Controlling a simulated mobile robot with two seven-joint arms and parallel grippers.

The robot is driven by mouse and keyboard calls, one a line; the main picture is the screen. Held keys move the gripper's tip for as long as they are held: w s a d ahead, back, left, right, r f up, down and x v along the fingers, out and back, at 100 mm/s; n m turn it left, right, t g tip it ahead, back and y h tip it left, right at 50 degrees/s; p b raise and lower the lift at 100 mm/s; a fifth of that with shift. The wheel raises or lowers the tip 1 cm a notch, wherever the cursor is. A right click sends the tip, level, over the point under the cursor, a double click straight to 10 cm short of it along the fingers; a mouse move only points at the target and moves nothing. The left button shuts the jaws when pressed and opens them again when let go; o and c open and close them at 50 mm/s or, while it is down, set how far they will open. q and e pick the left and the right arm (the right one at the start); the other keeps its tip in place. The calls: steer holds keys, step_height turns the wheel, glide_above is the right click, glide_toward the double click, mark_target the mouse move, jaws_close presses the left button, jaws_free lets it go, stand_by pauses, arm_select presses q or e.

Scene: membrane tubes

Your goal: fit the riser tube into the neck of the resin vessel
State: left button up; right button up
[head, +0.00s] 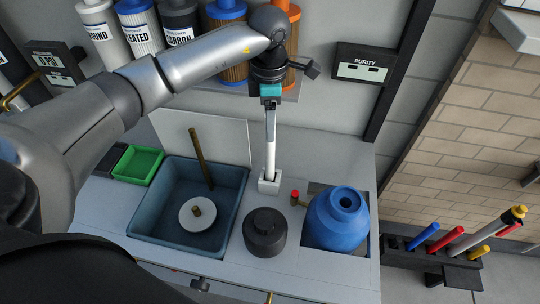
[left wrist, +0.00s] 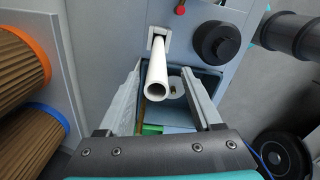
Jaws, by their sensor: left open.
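The white riser tube (head: 270,152) stands upright in a small white holder (head: 268,186) on the counter. My left gripper (head: 270,122) is above the holder at the tube's upper end. In the left wrist view the tube's open end (left wrist: 157,88) points toward the camera, between the two spread fingers (left wrist: 163,76). The fingers are open, with gaps beside the tube. The blue resin vessel (head: 327,224) sits in a recess at the counter's right, its round neck (head: 347,202) open on top. My right gripper is not in view.
A dark blue-grey basin (head: 238,212) holds a white disc (head: 197,214) and a leaning brass rod (head: 201,160). A black lidded pot (head: 264,234) stands between basin and vessel. A small red-topped valve (head: 295,196) is beside the vessel. Filter cartridges (head: 233,70) hang behind my arm.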

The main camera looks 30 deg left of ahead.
arm_select(q)
step_height(320, 180, down, 4)
steer(key=shift+w+a+r, duration=0.1)
steer(key=shift+w+r, duration=0.05)
jaws_close()
stand_by(0.5)
stand_by(0.9)
